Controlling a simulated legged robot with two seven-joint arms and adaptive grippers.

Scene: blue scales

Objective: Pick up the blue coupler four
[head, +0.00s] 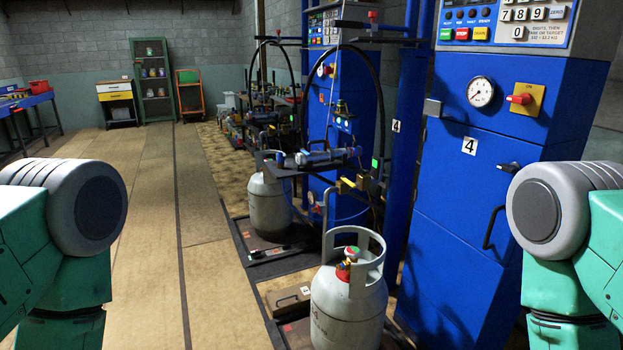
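A blue and grey coupler-like tool (328,157) lies roughly level on a dark bracket, left of the blue cabinet marked 4 (460,200). I cannot read a number on the tool itself. A black hose arches above it and comes down near its right end. My left and right arms show only as grey and green links at the picture's two sides. Neither gripper is in view, and neither arm touches the tool.
A grey gas cylinder (348,312) with a red and green valve stands in front, below the tool. Another cylinder (268,205) stands behind it on a dark platform. More blue cabinets line the right side. The wooden floor (140,240) at left is clear.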

